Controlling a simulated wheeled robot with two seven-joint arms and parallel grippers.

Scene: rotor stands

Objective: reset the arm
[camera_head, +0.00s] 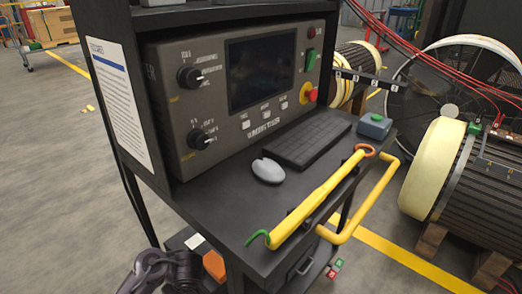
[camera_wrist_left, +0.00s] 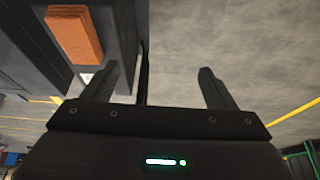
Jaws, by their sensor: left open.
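My left gripper (camera_wrist_left: 158,85) is open in the left wrist view, with its two dark fingers well apart and nothing between them. Beyond the fingers are grey floor and the dark side of the test cart. In the head view, part of my dark left arm (camera_head: 160,272) shows at the bottom left, beside the cart's lower part. It is below the level of the cart's shelf (camera_head: 225,215), and the fingers are hard to make out there. My right gripper is not in view.
The cart carries a control panel (camera_head: 180,125), a keyboard (camera_head: 295,140), a mouse (camera_head: 268,170) and a yellow rod (camera_head: 318,200) with green and red hooks. An orange block (camera_head: 214,266) sits low, also in the wrist view (camera_wrist_left: 75,36).

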